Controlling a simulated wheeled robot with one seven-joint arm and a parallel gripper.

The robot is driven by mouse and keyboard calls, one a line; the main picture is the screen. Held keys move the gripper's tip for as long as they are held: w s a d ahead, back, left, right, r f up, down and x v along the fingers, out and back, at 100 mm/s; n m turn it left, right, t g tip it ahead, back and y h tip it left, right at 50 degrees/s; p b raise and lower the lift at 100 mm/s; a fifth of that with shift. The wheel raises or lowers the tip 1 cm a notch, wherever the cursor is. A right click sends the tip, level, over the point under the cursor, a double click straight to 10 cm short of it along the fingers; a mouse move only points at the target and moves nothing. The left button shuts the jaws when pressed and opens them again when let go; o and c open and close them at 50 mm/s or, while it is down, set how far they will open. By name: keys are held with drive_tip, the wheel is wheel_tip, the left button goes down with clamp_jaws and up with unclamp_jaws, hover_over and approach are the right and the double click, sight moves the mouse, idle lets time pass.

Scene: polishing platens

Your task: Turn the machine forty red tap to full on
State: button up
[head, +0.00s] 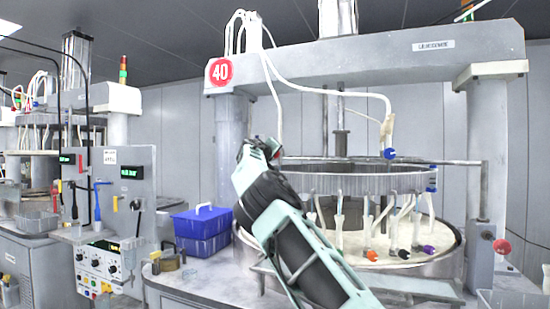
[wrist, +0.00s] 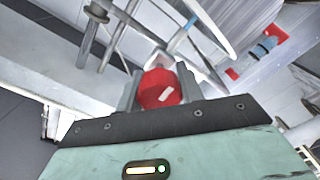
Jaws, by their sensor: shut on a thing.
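The machine with the round red 40 sign (head: 221,72) stands in the middle and right of the head view. The red tap (wrist: 160,88) is a round red knob with a short pale mark, seen close up in the wrist view. My gripper (wrist: 158,76) has its two grey fingers on either side of the knob and is shut on it. My arm hides most of the tap there.
A ring (head: 350,180) with hanging hoses and coloured taps surrounds the platen just right of my arm. A blue crate (head: 202,228) and brass padlock-like piece (head: 169,262) sit left on the bench. Another red knob (head: 501,246) is far right.

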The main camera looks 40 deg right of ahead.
drive_tip(key=shift+f+m, duration=0.15)
drive_tip(key=shift+m, duration=0.35)
drive_tip(key=o, duration=1)
drive_tip(key=shift+s+a+b, duration=0.15)
drive_tip(key=shift+a+b, duration=0.3)
drive_tip(key=shift+b, duration=0.15)
drive_tip(key=b+v, duration=0.8)
drive_tip(key=v, duration=0.8)
drive_tip(key=shift+s+b, duration=0.15)
drive_tip(key=shift+b, duration=0.2)
drive_tip(key=shift+a, duration=0.15)
